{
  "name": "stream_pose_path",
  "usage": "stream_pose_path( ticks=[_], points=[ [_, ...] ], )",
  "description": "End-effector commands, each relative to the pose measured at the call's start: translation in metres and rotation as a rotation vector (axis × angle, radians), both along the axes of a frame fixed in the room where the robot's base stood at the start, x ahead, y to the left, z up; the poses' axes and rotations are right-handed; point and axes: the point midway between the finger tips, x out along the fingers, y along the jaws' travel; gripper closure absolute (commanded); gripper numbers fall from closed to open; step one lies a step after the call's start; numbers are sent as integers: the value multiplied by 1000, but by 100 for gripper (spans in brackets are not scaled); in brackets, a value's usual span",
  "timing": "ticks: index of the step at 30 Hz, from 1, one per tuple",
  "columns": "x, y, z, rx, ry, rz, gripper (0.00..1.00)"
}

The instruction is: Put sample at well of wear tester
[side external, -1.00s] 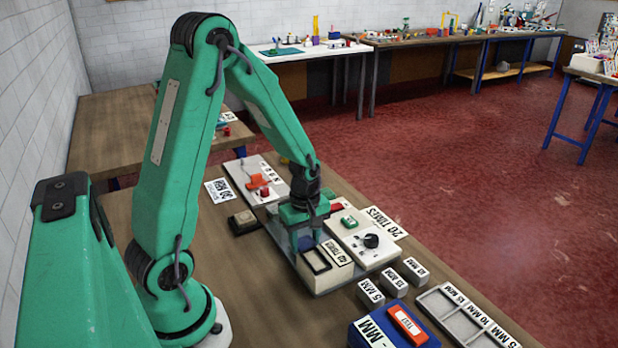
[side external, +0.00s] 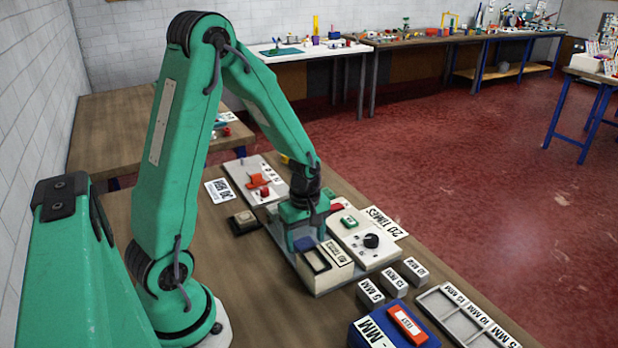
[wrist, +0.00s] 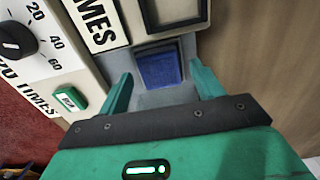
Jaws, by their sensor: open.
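The sample looks to be a small blue square piece (wrist: 160,70). It lies on a grey surface beside a dark-rimmed holder; in the side view it shows as a blue patch (side external: 305,243). My gripper (wrist: 163,88) is open, with one green finger on each side of the blue piece and a gap around it. In the side view my gripper (side external: 305,225) is low over the wear tester (side external: 352,240), a cream machine with a black dial and green button. I cannot tell whether the blue piece sits fully in the well.
A dark-rimmed empty holder (side external: 314,260) stands just in front of the blue piece.

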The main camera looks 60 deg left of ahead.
Motion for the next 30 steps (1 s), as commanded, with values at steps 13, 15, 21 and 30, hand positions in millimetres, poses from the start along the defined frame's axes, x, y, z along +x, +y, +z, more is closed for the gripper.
stream_pose_path(
  ticks=[13, 15, 21, 30],
  points=[
    [1, 0, 54, 2, -5, 0, 34],
    [1, 0, 65, 2, -5, 0, 34],
    [1, 0, 94, 1, -4, 0, 34],
    [0, 0, 114, 0, -1, 0, 34]
  ],
)
